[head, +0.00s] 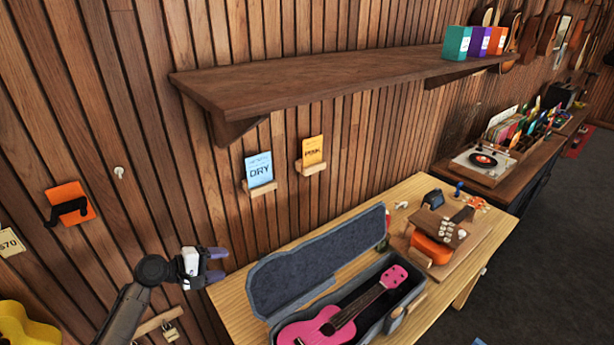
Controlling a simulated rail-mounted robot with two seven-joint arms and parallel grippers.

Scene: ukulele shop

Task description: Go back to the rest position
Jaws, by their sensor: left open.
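My left gripper (216,265) is open with nothing between its fingers. It is at the lower left, in front of the slatted wood wall and near the left end of the workbench (232,295). My right gripper does not show. A pink ukulele (334,322) lies in an open grey case (318,252) on the bench. The case lid leans back toward the wall. The lower part of the case is cut off by the picture's edge.
A wooden shelf (330,82) juts from the wall above, with several coloured boxes at its right end. Blue DRY (259,170) and orange (312,151) packets sit on small wall ledges. A wooden board (470,245) with an orange item is on the bench's right. A record player (483,161) stands beyond.

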